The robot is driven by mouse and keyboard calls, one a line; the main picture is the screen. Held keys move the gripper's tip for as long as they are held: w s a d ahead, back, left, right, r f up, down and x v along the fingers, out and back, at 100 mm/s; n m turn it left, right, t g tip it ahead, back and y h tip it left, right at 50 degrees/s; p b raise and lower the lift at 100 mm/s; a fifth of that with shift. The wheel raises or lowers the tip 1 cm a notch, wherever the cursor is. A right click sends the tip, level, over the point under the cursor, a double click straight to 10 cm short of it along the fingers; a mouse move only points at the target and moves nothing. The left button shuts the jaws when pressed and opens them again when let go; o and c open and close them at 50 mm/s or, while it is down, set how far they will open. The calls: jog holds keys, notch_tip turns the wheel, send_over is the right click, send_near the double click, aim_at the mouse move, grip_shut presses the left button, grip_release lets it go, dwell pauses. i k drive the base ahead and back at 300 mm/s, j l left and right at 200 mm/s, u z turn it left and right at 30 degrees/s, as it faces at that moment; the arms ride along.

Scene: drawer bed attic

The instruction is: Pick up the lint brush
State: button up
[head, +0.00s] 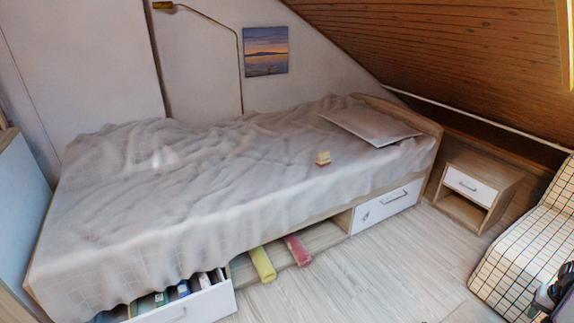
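A dark and grey part at the lower right edge appears to be my gripper (549,296). It is cut off by the picture edge and far from the bed object. Its fingers cannot be made out.
A pillow (370,126) lies at the bed's right end. An open drawer (195,303) juts out at the front left. Yellow (262,264) and red (297,249) rolls lie under the bed. A nightstand (474,188) and checkered seat (525,245) stand right. Floor between is clear.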

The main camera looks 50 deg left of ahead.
aim_at(324, 159)
jog(key=u, duration=1.85)
jog(key=i, duration=0.05)
